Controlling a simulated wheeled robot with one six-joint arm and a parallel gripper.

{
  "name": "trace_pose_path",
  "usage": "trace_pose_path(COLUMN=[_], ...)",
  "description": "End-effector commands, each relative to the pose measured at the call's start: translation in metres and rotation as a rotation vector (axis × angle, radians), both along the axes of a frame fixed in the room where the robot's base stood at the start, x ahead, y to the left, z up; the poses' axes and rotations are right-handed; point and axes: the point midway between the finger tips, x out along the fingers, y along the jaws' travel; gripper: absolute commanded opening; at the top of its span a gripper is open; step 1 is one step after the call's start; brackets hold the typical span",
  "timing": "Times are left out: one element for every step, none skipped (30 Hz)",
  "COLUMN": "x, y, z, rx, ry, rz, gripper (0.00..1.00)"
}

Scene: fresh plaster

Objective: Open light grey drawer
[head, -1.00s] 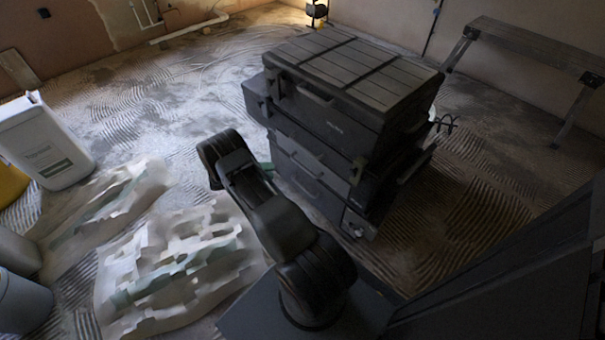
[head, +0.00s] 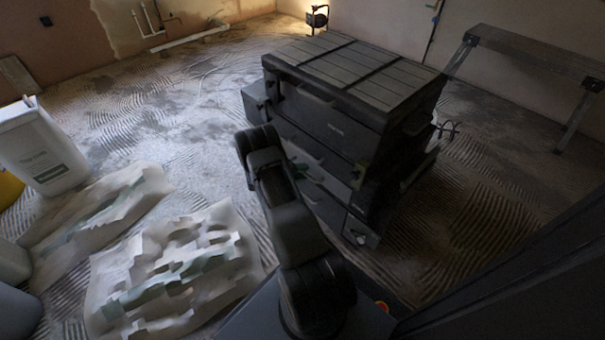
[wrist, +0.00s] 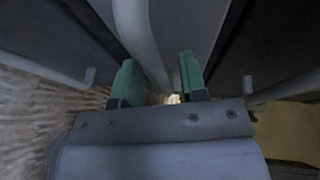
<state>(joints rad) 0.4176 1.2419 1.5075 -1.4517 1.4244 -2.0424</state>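The dark drawer stack (head: 335,120) stands right of centre in the head view. Its lighter grey drawer front (head: 330,183) is low on the near face, partly covered by my arm. In the wrist view a grey drawer front (wrist: 188,25) fills the top middle, with a pale grey bar handle (wrist: 135,25) running along it. My gripper (wrist: 160,82) has its two green fingers apart. The handle runs down into the gap between them, nearer the left finger; I cannot tell whether they touch.
Other bar handles show at left (wrist: 45,70) and right (wrist: 285,86) in the wrist view. A white container (head: 42,148) stands far left, a trestle bench (head: 530,50) at right. Floor beyond the sheeting is clear.

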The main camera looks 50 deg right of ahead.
Motion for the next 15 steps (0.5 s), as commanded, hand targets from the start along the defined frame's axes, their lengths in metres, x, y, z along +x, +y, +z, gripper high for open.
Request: trace_pose_path(x=[-0.0008,-0.001,-0.0012,-0.0013,-0.0013,-0.0013,-0.0013,-0.0013,-0.0013,-0.0013,-0.0013,-0.0013,-0.0013,-0.0013,-0.0013], y=[-0.0013,-0.0018,-0.0021,-0.0023,-0.0024,-0.0024,-0.0023,-0.0023,-0.0023,-0.0023,-0.0023,-0.0022,-0.0022,-0.0022,-0.0022], z=[-0.0006,-0.0006,-0.0005,-0.0005,-0.0005,-0.0004,-0.0004,-0.0004,-0.0004,-0.0004,-0.0005,-0.0005,-0.0005,-0.0005,-0.0005], rx=[0.0,0.0,0.001,0.001,0.001,0.001,0.001,0.001,0.001,0.001,0.001,0.001,0.001,0.001,0.001], ry=[0.0,0.0,0.0,0.0,0.0,0.0,0.0,0.0,0.0,0.0,0.0,0.0,0.0,0.0,0.0], rz=[0.0,0.0,0.0,0.0,0.0,0.0,0.0,0.0,0.0,0.0,0.0,0.0,0.0,0.0,0.0], gripper=[0.39,0.39,0.39,0.39,0.39,0.39,0.39,0.39,0.39,0.39,0.37,0.33,0.31,0.28,0.24])
